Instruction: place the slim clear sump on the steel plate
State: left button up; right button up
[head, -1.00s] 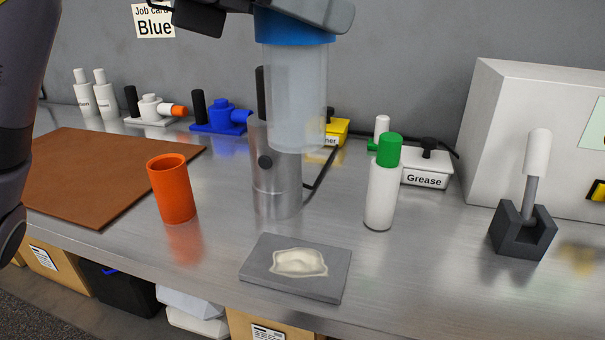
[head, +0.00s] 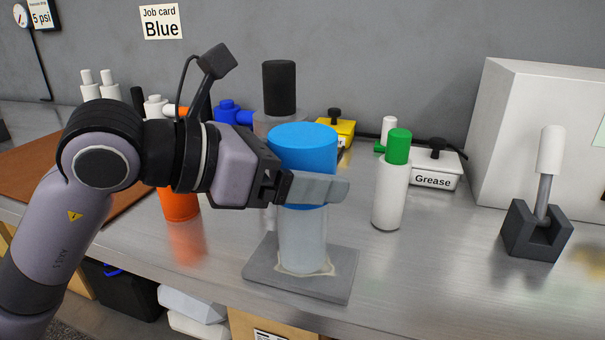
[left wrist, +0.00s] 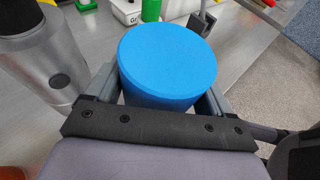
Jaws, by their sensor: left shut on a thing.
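The slim clear sump (head: 302,240) has a frosted clear body and a blue cap (head: 303,143). It stands upright, its lower end at the cream patch on the steel plate (head: 320,289). The patch's edge shows around its base; I cannot tell whether it bears fully on the plate. My left gripper (head: 312,188) is shut on the sump just below the top of the cap, coming in from the left. In the left wrist view the blue cap (left wrist: 168,58) sits between the fingers. My right gripper is not in view.
A metal cylinder with a black top (head: 279,88) stands close behind the sump. An orange cup (head: 180,205) is partly behind my arm. A green-capped white bottle (head: 391,195) stands to the right, before a Grease box (head: 436,170). A dark stand (head: 536,232) is farther right.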

pick_arm(q)
jog(key=shift+f, duration=0.25)
jog(key=shift+f, duration=0.15)
jog(key=o, duration=1.3)
jog(key=shift+o, duration=0.2)
jog(key=v, duration=1.2)
jog(key=shift+a, duration=0.1)
